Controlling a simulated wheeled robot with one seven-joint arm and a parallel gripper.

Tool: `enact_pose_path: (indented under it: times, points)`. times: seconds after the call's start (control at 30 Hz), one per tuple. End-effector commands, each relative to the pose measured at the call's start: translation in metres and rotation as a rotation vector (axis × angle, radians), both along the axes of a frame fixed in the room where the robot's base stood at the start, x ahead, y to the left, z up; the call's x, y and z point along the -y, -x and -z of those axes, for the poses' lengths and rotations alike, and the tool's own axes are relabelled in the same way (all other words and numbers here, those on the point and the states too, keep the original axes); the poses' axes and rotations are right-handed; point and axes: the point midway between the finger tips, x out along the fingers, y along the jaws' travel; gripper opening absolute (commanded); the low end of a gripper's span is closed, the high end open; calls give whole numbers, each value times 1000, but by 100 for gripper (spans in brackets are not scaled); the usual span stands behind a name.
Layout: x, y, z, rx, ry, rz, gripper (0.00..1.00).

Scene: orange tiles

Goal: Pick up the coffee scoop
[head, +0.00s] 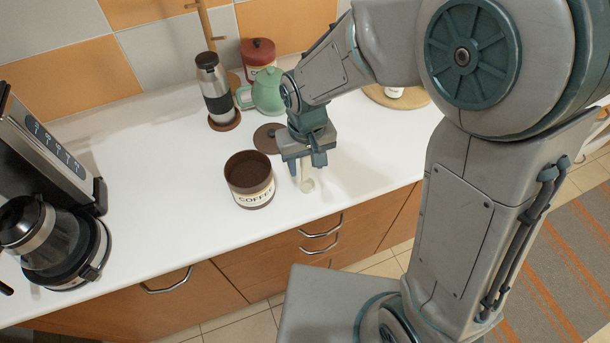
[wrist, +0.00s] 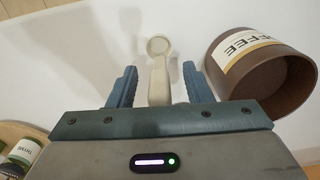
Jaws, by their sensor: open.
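The coffee scoop (wrist: 158,75) is a cream-coloured scoop with a round bowl. In the wrist view its handle lies between the two fingers of my gripper (wrist: 160,87), with a gap on each side. The fingers are open. In the head view my gripper (head: 305,165) points down over the white counter, and the scoop (head: 307,186) shows just below the fingertips, partly hidden by them. Whether the fingers touch the counter cannot be told.
An open coffee canister (head: 240,201) stands close beside my gripper; it also shows in the wrist view (wrist: 252,45). A brown lid (head: 267,138) lies behind it. A green teapot (head: 267,92), a grinder (head: 214,88) and a red canister (head: 258,54) stand further back. A coffee maker (head: 60,190) is at left.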

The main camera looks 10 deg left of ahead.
Motion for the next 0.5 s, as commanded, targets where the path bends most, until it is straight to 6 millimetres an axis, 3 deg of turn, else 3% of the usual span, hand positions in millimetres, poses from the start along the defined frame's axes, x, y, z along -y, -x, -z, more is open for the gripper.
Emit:
enact_pose_path:
  times: [0.13,0.17,0.3,0.5]
  points:
    - [0,0,0,0,0,1,45]
    - [0,0,0,0,0,1,40]
    - [0,0,0,0,0,1,1]
    - [0,0,-1,0,0,1,0]
